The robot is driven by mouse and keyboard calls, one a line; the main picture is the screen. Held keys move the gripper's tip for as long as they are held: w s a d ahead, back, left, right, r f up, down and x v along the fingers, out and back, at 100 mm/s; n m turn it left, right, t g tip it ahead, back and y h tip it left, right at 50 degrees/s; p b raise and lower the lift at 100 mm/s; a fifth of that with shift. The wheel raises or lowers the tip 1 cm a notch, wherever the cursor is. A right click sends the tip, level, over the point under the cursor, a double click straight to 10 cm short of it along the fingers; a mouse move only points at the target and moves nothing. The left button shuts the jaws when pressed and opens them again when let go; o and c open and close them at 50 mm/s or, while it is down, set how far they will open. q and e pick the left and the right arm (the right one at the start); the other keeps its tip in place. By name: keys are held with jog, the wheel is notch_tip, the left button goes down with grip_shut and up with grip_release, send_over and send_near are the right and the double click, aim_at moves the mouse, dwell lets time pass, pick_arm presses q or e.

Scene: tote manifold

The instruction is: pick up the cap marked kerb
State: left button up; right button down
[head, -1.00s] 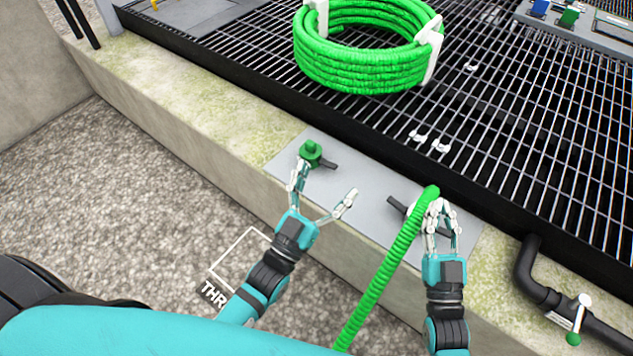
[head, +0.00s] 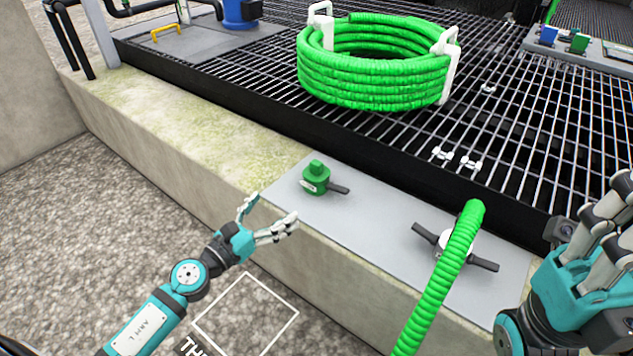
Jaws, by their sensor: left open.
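A green cap (head: 316,176) with a small knob and a white tag sits on the grey plate (head: 372,215) on the concrete ledge. A dark lever sticks out to its right. The writing on the tag is too small to read. My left gripper (head: 271,212) is open and empty, below and left of the cap and apart from it. My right gripper (head: 608,225) is large at the right edge, its fingers pointing up. Its fingertips are partly cut off and I cannot tell its opening.
A green hose (head: 440,285) rises to a fitting with dark levers (head: 482,265) on the plate's right part. A coiled green hose (head: 375,78) lies on the black grating (head: 250,88). Blue and green pieces (head: 579,43) stand at the top right. Gravel (head: 80,230) lies below the ledge.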

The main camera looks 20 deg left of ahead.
aim_at(314, 170)
pick_arm(q)
jog(key=p+x, duration=0.1)
jog(key=x, duration=1)
jog(key=shift+w+f, duration=0.1)
jog(key=shift+w, duration=0.35)
jog(key=shift+b+x, duration=0.45)
jog(key=shift+x, duration=2.3)
jog(key=shift+a, duration=0.25)
jog(key=c, duration=1.6)
jog(key=shift+c, duration=0.9)
jog(key=shift+r, duration=0.25)
